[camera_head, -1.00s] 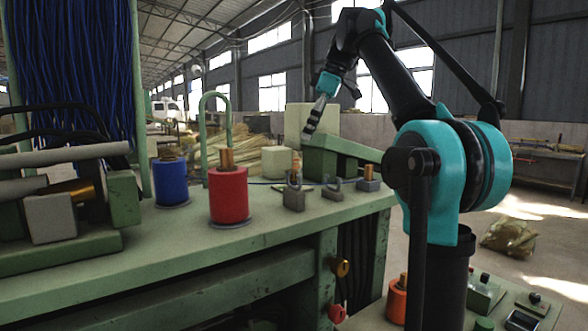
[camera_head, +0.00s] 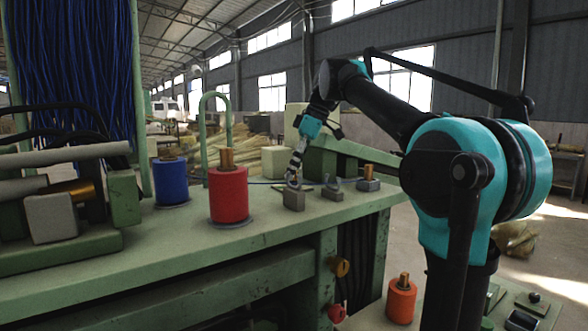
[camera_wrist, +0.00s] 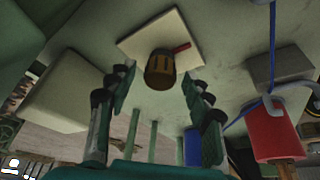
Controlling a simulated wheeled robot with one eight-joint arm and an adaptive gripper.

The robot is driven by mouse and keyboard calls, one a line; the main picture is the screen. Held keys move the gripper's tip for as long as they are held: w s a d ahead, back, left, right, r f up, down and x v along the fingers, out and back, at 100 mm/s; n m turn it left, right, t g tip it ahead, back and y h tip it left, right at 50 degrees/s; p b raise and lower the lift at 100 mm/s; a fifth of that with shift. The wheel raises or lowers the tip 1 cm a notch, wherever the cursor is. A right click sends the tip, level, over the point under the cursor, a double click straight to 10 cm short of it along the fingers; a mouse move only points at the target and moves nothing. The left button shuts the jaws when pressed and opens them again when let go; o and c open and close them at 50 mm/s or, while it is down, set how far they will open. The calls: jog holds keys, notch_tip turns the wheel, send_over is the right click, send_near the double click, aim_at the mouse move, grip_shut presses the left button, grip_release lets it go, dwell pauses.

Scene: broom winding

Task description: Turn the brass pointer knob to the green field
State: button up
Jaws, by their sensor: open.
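The brass knob (camera_wrist: 160,72) stands on a square cream plate (camera_wrist: 136,46) in the wrist view. A thin red bar (camera_wrist: 181,47) lies on the plate beside the knob, pointing to the upper right; whether it is a pointer or a marked field I cannot tell. No green field can be made out on the plate. My gripper (camera_wrist: 158,84) is open, with one finger on each side of the knob and visible gaps between. In the head view my gripper (camera_head: 292,178) is low over the bench's back edge, and the knob is hidden behind it.
The green bench (camera_head: 200,255) carries a red spool (camera_head: 228,195), a blue spool (camera_head: 170,182) and small grey blocks with hooks (camera_head: 332,190) close to my gripper. A green hooped post (camera_head: 204,130) rises to its left. A blue cord (camera_wrist: 272,60) runs nearby.

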jog(key=c, duration=1.2)
jog(key=shift+o, duration=0.2)
jog(key=shift+m, duration=0.4)
jog(key=m+t, duration=0.1)
jog(key=m, duration=0.1)
jog(key=m+t+h, duration=0.1)
jog(key=m, duration=0.1)
jog(key=shift+s+a+m, duration=0.1)
jog(key=shift+s+m, duration=0.05)
jog(key=shift+m, duration=0.15)
jog(key=m, duration=0.2)
jog(key=m+t+h, duration=0.1)
jog(key=m, duration=0.2)
jog(key=shift+s+a+h, duration=0.1)
jog(key=shift+h, duration=0.2)
jog(key=m+h, duration=0.1)
jog(key=m, duration=0.2)
jog(key=m+h, duration=0.1)
jog(key=m, duration=0.1)
jog(key=shift+a+m+t, duration=0.15)
jog(key=shift+m+t, duration=0.25)
jog(key=shift+m+h, duration=1)
jog(key=shift+m, duration=1.3)
